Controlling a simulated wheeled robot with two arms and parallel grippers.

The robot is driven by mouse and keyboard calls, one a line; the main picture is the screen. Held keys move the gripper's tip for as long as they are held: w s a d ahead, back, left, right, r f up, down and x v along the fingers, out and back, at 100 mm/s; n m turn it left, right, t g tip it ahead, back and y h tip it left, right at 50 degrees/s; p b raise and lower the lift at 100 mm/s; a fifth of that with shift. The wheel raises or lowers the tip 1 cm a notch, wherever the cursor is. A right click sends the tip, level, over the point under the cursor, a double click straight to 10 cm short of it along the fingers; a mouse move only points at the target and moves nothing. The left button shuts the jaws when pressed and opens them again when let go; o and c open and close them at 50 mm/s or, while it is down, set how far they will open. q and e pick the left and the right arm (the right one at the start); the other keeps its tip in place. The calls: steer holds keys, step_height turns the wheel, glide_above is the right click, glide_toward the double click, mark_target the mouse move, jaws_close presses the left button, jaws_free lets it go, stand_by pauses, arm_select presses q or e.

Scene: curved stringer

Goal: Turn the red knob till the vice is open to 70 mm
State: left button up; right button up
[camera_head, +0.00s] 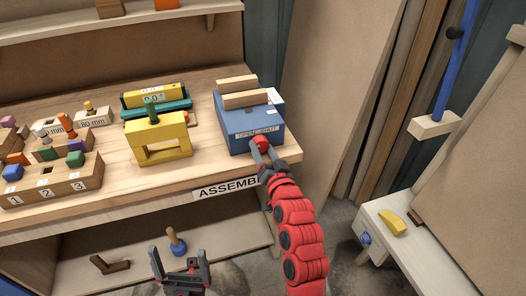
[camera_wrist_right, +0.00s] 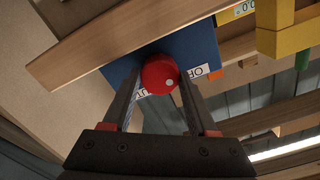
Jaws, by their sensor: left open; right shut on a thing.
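The blue vice (camera_head: 246,122) stands at the right end of the bench, with an OPEN/SHUT label on its front. Two wooden jaws (camera_head: 240,92) lie across its top with a narrow gap between them. My right gripper (camera_head: 263,152) is shut on the red knob, one finger on each side (camera_wrist_right: 160,82). My left gripper (camera_head: 180,258) is open and empty, low in front of the bench.
A yellow frame block (camera_head: 175,153) with a green peg stands left of the vice, before a yellow gauge (camera_head: 154,95). Wooden peg blocks (camera_head: 52,186) fill the bench's left. A blue-ended plunger (camera_head: 177,243) is on the lower shelf. A white cabinet (camera_head: 400,255) with a yellow object stands right.

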steer(key=shift+f, duration=0.1)
stand_by(0.3)
steer(key=o, duration=1.4)
steer(key=shift+s, duration=0.1)
steer(key=p+v, duration=0.6)
steer(key=v, duration=1.1)
steer(key=shift+s, duration=0.1)
steer(key=shift+d, duration=0.1)
